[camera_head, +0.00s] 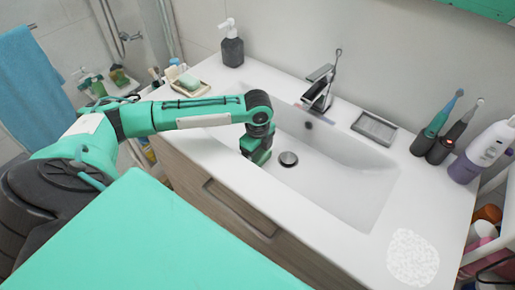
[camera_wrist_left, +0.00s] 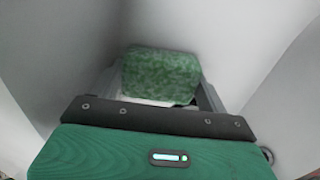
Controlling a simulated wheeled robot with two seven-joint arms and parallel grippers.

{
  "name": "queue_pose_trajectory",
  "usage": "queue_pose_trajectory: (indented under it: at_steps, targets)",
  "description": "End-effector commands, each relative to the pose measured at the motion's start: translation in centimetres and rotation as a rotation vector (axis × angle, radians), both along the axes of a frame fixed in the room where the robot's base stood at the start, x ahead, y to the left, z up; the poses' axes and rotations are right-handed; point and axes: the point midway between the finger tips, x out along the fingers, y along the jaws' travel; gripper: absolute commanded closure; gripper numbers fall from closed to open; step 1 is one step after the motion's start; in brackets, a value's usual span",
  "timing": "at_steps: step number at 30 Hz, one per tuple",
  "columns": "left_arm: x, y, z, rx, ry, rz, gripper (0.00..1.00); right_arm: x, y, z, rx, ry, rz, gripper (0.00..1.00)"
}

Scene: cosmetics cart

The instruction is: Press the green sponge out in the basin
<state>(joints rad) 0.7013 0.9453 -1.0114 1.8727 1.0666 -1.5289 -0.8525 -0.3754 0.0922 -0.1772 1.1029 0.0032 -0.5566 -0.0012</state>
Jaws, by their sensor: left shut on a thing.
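The green sponge (camera_wrist_left: 160,74) is a speckled green block between the two grey fingers of my left gripper (camera_wrist_left: 159,92) in the left wrist view. The gripper is shut on it. In the head view my left gripper (camera_head: 256,158) reaches down into the left end of the white basin (camera_head: 345,190), left of the round drain (camera_head: 288,159). The arm and gripper hide the sponge there. White basin walls surround the sponge in the wrist view; I cannot tell whether it touches them. My right gripper is not in view.
The tap (camera_head: 318,88) stands behind the basin. A dish with a pale green bar (camera_head: 189,82) and a dark soap bottle (camera_head: 231,45) stand at the back left.

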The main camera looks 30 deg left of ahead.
Motion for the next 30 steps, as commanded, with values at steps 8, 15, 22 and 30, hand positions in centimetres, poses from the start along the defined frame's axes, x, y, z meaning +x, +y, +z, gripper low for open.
queue_pose_trajectory:
  at_steps: [8, 15, 22, 30]
  targets:
    - [-0.18, -0.04, -0.27, 0.000, 0.006, -0.001, 0.42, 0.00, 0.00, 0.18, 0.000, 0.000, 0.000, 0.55]
    - [-0.21, -0.04, -0.28, 0.001, 0.007, -0.001, 0.42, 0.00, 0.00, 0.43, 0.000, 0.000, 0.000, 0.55]
    - [-0.24, -0.05, -0.29, 0.001, 0.008, -0.001, 0.42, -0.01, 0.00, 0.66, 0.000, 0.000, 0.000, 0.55]
    - [-0.27, -0.06, -0.28, 0.001, 0.009, -0.001, 0.42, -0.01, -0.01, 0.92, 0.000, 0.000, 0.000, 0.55]
